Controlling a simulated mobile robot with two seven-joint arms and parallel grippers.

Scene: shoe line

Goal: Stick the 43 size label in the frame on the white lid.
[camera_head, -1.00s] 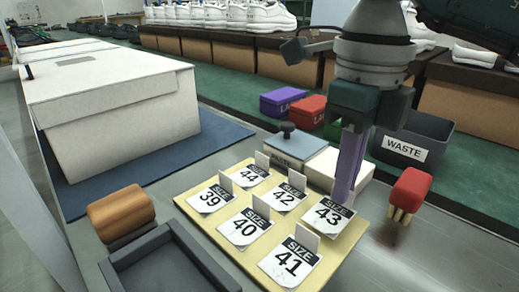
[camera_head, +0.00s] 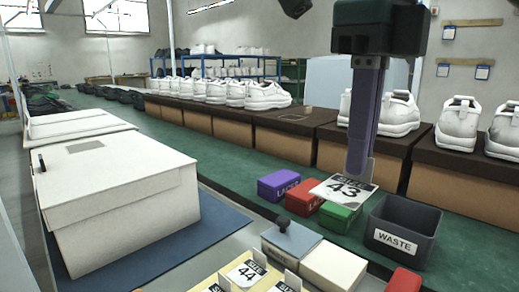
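My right gripper (camera_head: 358,172) holds the 43 size label (camera_head: 345,191) by its upright tab, well above the table. The label is white with a black SIZE band and hangs in front of the red and green boxes. The white lid (camera_head: 105,168) is on the large white box at the left, on a blue mat. A grey frame (camera_head: 86,146) shows on the lid's top. The label board (camera_head: 207,281) is at the bottom edge, with the 44 label (camera_head: 247,272) and parts of others in view. My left gripper is not in view.
A dark WASTE bin (camera_head: 403,232) stands right of the held label. Purple (camera_head: 279,185), red (camera_head: 304,199) and green (camera_head: 340,216) boxes stand on the green belt. A paste box (camera_head: 290,240) with a knob stands behind the board. White shoes line the back.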

